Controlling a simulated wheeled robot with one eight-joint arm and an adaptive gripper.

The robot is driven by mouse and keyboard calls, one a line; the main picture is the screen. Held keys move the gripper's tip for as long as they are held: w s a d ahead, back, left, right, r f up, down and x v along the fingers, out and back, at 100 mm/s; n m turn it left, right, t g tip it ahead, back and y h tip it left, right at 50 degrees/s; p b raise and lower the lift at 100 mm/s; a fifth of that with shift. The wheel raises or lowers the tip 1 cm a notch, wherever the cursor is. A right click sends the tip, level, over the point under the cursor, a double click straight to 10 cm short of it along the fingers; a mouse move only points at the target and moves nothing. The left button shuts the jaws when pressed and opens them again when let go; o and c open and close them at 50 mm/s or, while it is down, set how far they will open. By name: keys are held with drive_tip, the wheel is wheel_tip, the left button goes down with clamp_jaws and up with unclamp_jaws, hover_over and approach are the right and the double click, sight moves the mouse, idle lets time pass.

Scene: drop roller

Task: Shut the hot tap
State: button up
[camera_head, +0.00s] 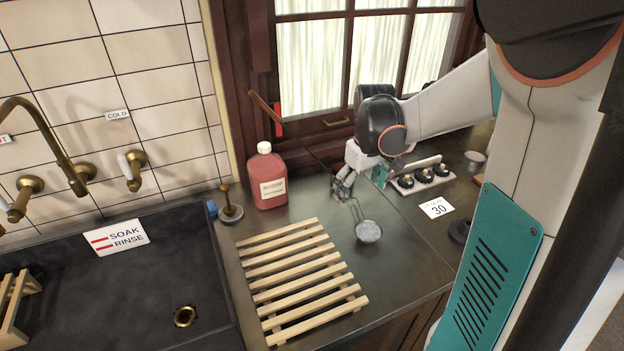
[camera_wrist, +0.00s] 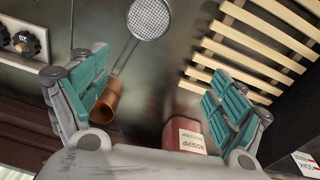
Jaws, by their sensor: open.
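The hot tap (camera_head: 22,195) is a brass wall valve with a white lever at the far left of the head view, under a partly cut-off label with red letters (camera_head: 4,140). Its lever tilts down to the left. The brass spout (camera_head: 45,122) arches over the sink, and I see no clear stream below it. The cold tap (camera_head: 132,168), with its own label (camera_head: 117,115), is to its right, lever pointing up. My gripper (camera_head: 343,185) is open and empty above the counter, far right of the taps; its fingers also show in the wrist view (camera_wrist: 155,90).
Between gripper and taps stand a red bottle (camera_head: 266,178) and a brass-handled plunger-like tool (camera_head: 230,208). A wooden slatted rack (camera_head: 295,275) and a strainer (camera_head: 368,231) lie in front. A copper cup (camera_wrist: 107,103) is near my fingers. The dark sink (camera_head: 130,295) is left.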

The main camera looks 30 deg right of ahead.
drive_tip(key=s+d+f+g, duration=0.1)
drive_tip(key=s+d+f, duration=0.1)
drive_tip(key=d+f, duration=0.15)
drive_tip(key=b, duration=0.2)
hover_over(368, 230)
wheel_tip(368, 230, down, 6)
drive_tip(key=shift+d+f, duration=0.1)
drive_tip(key=shift+f, duration=0.05)
drive_tip(key=shift+f+b, duration=1.55)
drive_tip(key=shift+f, duration=1.65)
drive_tip(key=shift+r, duration=0.1)
drive_tip(key=shift+c, duration=0.6)
drive_tip(key=c, duration=1.1)
